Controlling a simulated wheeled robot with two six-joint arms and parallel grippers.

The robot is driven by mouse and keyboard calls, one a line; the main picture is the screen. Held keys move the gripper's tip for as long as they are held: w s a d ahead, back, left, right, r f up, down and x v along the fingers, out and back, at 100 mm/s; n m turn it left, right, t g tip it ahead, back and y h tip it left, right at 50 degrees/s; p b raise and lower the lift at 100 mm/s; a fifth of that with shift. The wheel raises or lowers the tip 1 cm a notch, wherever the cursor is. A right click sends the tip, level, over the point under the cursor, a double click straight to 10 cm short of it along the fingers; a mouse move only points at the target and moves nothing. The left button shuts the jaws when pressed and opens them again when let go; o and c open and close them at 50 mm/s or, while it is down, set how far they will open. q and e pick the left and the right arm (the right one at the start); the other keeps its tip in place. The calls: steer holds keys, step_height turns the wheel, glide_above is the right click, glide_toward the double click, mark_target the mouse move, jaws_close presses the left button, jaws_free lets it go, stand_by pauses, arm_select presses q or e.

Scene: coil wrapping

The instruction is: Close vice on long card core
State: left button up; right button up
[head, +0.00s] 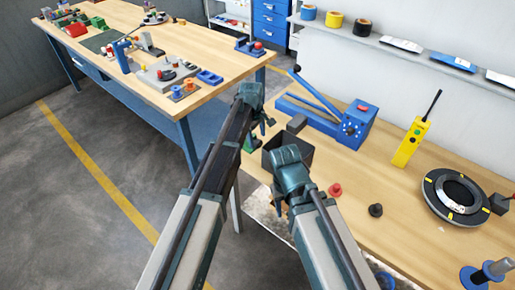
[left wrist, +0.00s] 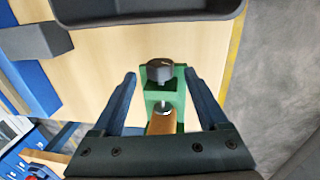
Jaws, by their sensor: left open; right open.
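The green vice (left wrist: 178,92) stands at the table edge in the left wrist view, with a black knob (left wrist: 160,70) on its top. The brown long card core (left wrist: 162,122) lies at the vice, below a bright metal screw end; whether it is clamped I cannot tell. My left gripper (left wrist: 161,78) is open, its fingers on either side of the vice and knob, apart from them. In the head view the vice (head: 248,145) shows only as a small green part behind my left gripper (head: 262,115). My right gripper (head: 287,155) is over the dark bin, its fingers hardly visible.
A black bin (head: 300,162) stands close beside the vice. A blue lever tool (head: 352,128), a yellow handset (head: 411,142), a black coil ring (head: 455,195) and red and black knobs (head: 335,189) lie further right. Another workbench (head: 215,48) stands behind, across a gap.

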mark_target(259, 140)
arm_select(q)
steer(key=shift+w+d+f+b, duration=0.15)
steer(key=shift+f+b, duration=0.7)
steer(key=shift+f, duration=0.5)
arm_select(e)
step_height(259, 140, down, 3)
steer(key=shift+r, duration=0.15)
arm_select(q)
jaws_close()
steer(key=shift+w+d+r+g+y, duration=0.1)
steer(key=shift+w+g+y, duration=0.3)
steer(key=shift+g, duration=0.2)
steer(key=shift+g+y, duration=0.3)
steer(key=shift+g, duration=0.1)
steer(key=shift+g+y, duration=0.4)
steer(key=shift+g, duration=0.2)
steer(key=shift+s, duration=0.2)
arm_select(e)
steer(key=shift+f, duration=0.2)
